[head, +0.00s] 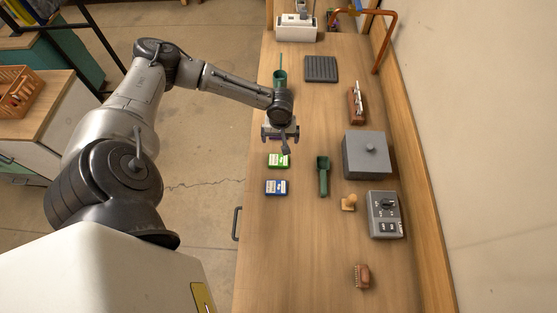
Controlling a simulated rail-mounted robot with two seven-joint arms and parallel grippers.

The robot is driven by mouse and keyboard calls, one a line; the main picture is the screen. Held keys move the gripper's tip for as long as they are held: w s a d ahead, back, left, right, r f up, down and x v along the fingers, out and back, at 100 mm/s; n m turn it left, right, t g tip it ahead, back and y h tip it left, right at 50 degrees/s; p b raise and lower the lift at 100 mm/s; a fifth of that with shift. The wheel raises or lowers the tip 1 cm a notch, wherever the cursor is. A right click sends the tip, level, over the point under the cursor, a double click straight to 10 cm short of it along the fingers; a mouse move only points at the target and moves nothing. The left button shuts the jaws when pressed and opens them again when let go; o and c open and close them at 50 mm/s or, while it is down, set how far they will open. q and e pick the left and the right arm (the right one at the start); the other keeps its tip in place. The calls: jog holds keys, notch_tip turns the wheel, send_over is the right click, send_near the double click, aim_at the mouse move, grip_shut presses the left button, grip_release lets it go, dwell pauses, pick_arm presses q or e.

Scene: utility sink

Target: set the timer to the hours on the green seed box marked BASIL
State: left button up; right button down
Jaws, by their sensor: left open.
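The green seed box (279,161) lies on the wooden bench, with a pale label too small to read. A blue seed box (276,187) lies just in front of it. The timer (384,214), a grey box with a dark dial and dark buttons, sits at the right side of the bench; its markings are too small to read. My left gripper (284,146) is open above the bench, just beyond the green box, apart from it. It partly hides a pale thing beneath. My right gripper is not in view.
Near the timer are a lidded grey box (366,155), a small wooden piece (349,202) and a brush (362,275). A green scoop (323,176) lies mid-bench. A green can (280,78) and dark mat (321,69) are farther back. The front left bench is clear.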

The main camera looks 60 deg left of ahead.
pick_arm(q)
send_over(278, 156)
jog(key=f, duration=0.4)
jog(key=f+p, duration=0.1)
jog(key=f, duration=0.2)
jog(key=shift+w+f, duration=0.1)
jog(key=shift+w, duration=0.25)
jog(key=f, duration=0.1)
jog(key=f+p, duration=0.1)
jog(key=f, duration=0.2)
jog(key=shift+s+f, duration=0.15)
jog(key=shift+s, duration=0.1)
jog(key=shift+f, duration=0.5)
jog(key=c, duration=0.8)
jog(key=shift+r, duration=0.15)
